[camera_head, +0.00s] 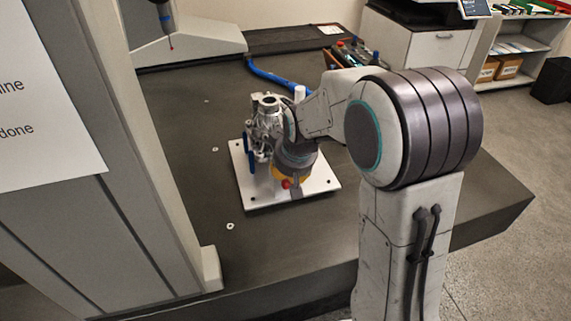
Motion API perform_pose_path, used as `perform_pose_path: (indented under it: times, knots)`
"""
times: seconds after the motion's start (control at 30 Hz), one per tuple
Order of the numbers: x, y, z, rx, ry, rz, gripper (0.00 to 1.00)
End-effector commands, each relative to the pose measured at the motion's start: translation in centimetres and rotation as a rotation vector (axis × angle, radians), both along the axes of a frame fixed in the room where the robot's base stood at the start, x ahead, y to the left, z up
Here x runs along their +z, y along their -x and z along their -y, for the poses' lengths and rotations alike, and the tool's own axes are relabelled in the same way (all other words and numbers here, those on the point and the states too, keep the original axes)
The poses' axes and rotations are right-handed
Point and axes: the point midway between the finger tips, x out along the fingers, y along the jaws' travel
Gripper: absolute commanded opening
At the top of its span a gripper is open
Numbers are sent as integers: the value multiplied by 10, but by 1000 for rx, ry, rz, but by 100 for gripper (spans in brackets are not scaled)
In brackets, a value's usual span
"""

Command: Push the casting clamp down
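A grey metal casting (266,120) stands upright on a white fixture plate (250,197) on the dark granite table. A blue upright part (248,155), perhaps a clamp handle, is at the casting's left side. A red knob (286,184) and a yellow part (276,173) show low at the front, and I cannot tell which belongs to the clamp. My gripper (295,188) is over the plate, right of and in front of the casting, close to the red knob. My wrist hides much of this area. Finger opening and contact are unclear.
A tall grey machine column (130,160) with a paper sign stands at the left. A probe with a red tip (170,45) hangs at the upper left. A blue hose (270,78) and a control box (353,60) lie behind the casting. The table's front left is clear.

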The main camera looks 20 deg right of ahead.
Motion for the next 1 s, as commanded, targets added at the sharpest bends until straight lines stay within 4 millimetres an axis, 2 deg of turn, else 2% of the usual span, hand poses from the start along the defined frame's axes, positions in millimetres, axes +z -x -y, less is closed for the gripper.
perform_pose_path:
  times: [0.47, 0.77, 1.0]
  knots:
    - [7, -1, 0, 0, 0, 1, 0]
    - [48, -8, 0, 0, 0, 2, 0]
    - [80, 18, 0, 0, 0, 4, 0]
